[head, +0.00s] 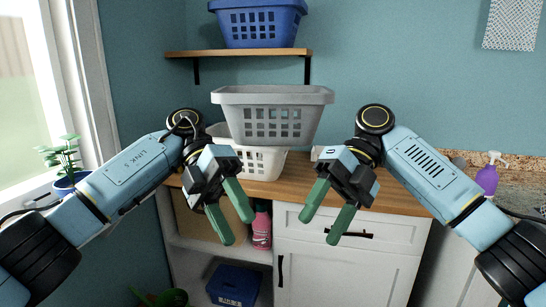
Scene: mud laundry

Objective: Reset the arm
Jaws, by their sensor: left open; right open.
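My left gripper (234,227) is open and empty, with its green fingers apart and pointing down in front of the cabinet. My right gripper (321,227) is also open and empty, in front of the white drawer. Both arms reach in from the sides and bend inward at the middle of the view. Neither gripper appears to hold anything. The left arm hides part of the counter and shelf behind it.
A blue basket (258,24) sits on the wall shelf (190,53). A purple bottle (487,180) stands right. A pink bottle (261,228) and blue bin (234,285) are below.

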